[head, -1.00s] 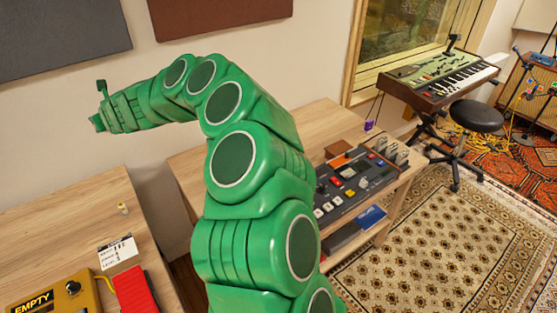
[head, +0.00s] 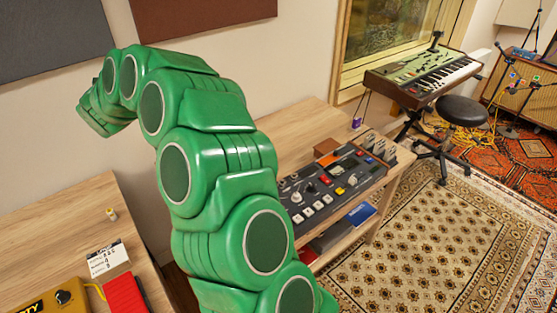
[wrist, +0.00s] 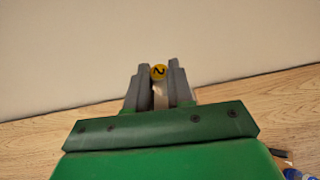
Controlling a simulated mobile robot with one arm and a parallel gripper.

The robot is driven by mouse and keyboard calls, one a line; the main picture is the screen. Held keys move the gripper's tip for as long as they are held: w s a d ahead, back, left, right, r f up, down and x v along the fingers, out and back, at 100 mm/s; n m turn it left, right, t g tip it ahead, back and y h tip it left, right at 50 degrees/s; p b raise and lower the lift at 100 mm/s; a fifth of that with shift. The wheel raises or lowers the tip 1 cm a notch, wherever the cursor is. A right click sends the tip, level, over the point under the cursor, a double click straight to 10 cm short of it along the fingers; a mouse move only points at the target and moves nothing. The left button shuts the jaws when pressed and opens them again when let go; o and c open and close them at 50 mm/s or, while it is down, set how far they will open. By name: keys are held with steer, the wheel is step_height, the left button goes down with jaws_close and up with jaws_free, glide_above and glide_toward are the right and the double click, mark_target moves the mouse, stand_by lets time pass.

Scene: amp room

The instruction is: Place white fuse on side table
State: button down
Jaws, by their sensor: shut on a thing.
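In the wrist view my gripper (wrist: 159,80) is shut on a small piece, which I take as the white fuse (wrist: 161,95). Its round yellow end carries a dark mark like a 2, and its body between the fingers is pale. Wood tabletop and a bare wall lie beyond the fingers. In the head view my green arm reaches up and left, and its fingertips and the held piece are hidden. Two wooden tables show, one at lower left (head: 60,220) and one in the middle (head: 290,135). I cannot tell which is the side table.
The left table holds a small pale piece with a yellowish top (head: 111,214), a white card (head: 107,259), a red object (head: 125,295) and a yellow pedal (head: 60,300). A mixer (head: 335,185) sits on the middle table, whose back part is clear. A gap separates the tables.

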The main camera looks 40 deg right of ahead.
steer(key=s+d+m+g+h, duration=0.3)
steer(key=d+m+h, duration=0.4)
steer(key=d+h, duration=0.15)
steer(key=s+d+m+g+h, duration=0.3)
steer(key=s+d+m+g, duration=0.4)
steer(key=s, duration=0.3)
step_height(320, 180, down, 17)
steer(key=n+t, duration=0.1)
steer(key=shift+a+t, duration=0.4)
steer(key=shift+a, duration=0.05)
steer(key=shift+s+f, duration=0.1)
